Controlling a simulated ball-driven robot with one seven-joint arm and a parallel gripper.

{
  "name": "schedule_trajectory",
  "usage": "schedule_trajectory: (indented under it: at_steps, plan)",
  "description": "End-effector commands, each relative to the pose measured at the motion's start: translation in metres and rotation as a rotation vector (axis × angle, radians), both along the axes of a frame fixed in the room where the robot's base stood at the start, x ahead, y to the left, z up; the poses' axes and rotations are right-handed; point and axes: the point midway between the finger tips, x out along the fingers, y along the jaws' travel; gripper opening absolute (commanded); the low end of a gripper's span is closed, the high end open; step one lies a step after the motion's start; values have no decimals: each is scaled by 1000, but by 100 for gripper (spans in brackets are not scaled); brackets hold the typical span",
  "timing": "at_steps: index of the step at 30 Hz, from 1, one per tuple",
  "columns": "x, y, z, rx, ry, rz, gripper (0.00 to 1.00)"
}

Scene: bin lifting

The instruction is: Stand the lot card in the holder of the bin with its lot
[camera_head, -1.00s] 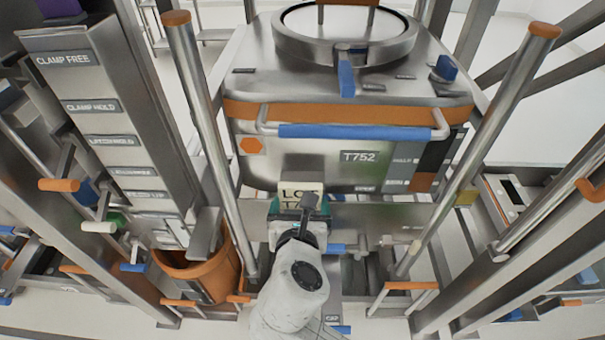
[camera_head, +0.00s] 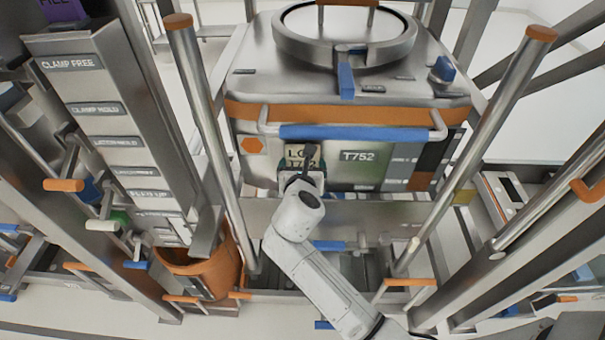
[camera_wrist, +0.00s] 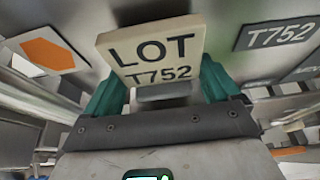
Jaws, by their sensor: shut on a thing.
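The lot card is a cream plate reading LOT T752 (camera_wrist: 152,50). It also shows in the head view (camera_head: 298,153), in front of the bin's front wall. My gripper (camera_wrist: 160,82), with green fingers, is shut on the card's lower part and holds it upright, slightly tilted in the wrist view. The steel bin (camera_head: 350,177) carries a matching T752 plate (camera_head: 357,156), right of the card. The holder is not clearly visible; the card and gripper cover that part of the wall. I cannot tell whether the card touches it.
A blue bar handle (camera_head: 355,132) runs across the bin just above the card. Steel posts with orange caps (camera_head: 176,19) stand on both sides. An orange bucket (camera_head: 205,275) is at lower left. An orange hexagon plate (camera_wrist: 48,54) is left of the card.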

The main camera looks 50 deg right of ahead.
Motion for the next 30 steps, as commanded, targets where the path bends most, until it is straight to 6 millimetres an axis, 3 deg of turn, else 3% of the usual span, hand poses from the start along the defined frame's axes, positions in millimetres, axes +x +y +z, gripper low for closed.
schedule_trajectory:
  at_steps: [6, 19, 20, 23, 30]
  plan:
    - [0, -1, -30, 1, 2, -1, 47]
    - [2, -3, -37, 1, 1, 0, 47]
    - [2, -3, -37, 1, 1, 0, 91]
    - [2, -3, -36, 1, 1, 0, 100]
    - [2, -3, -35, 1, 1, 0, 100]
